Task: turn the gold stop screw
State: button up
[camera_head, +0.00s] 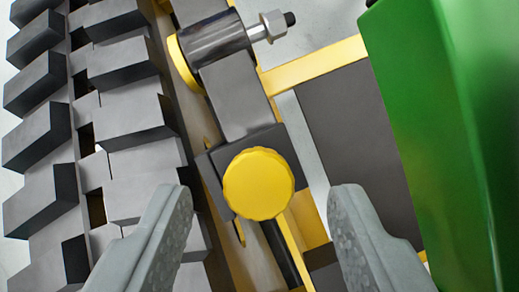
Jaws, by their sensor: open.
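The gold stop screw (258,184) shows as a round yellow knob with a ridged edge, on a dark grey block near the picture's middle. My gripper (262,205) is open, with one grey finger at the lower left and one at the lower right. The knob appears between and slightly beyond the fingertips, with a gap on both sides. The fingers do not appear to touch it. The screw's shaft is hidden behind its head.
A grey track with thick blocks (130,110) runs along the left. A tall green body panel (440,130) stands close on the right. Above the knob is a dark cylinder (213,38) with a silver nut (273,25). A yellow bar (315,64) crosses toward the right.

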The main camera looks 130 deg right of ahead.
jog(key=shift+w+a+f, duration=0.2)
jog(key=shift+a+f, duration=0.05)
jog(key=shift+f, duration=0.4)
jog(key=shift+c, duration=0.2)
jog(key=c, duration=1)
jog(key=shift+o, duration=0.2)
jog(key=shift+s+a+m+t+h, duration=0.1)
jog(key=shift+m+t+h, duration=0.25)
jog(key=shift+m, duration=0.85)
jog(key=shift+a+m+t+h, duration=0.1)
jog(key=shift+m+t+h, duration=0.2)
jog(key=shift+m, duration=0.9)
jog(key=o, duration=1)
jog(key=v, duration=1.7)
jog(key=shift+r, duration=0.25)
